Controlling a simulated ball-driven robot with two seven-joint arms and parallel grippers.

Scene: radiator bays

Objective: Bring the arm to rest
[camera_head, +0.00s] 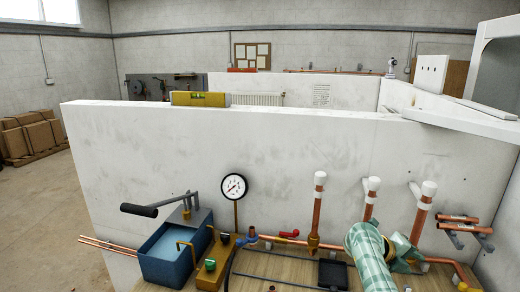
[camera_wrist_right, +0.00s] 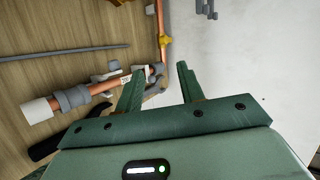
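My right gripper (camera_wrist_right: 160,70) shows in the right wrist view with two dark green fingers spread apart. I see nothing held between them; a copper pipe with grey clips (camera_wrist_right: 75,98) passes behind the left finger. In the head view my right arm comes up from the bottom in pale green check, and its gripper (camera_head: 402,246) is low at the right, close to the pipework in front of the white wall. Its fingertips are hard to make out there. My left gripper is not in view.
A white partition wall (camera_head: 230,150) stands ahead, with a yellow level (camera_head: 200,99) on top. On the wooden board are a blue tank pump (camera_head: 175,245), a pressure gauge (camera_head: 234,187) and upright copper pipes with white caps (camera_head: 318,205). Open floor (camera_head: 45,225) lies left.

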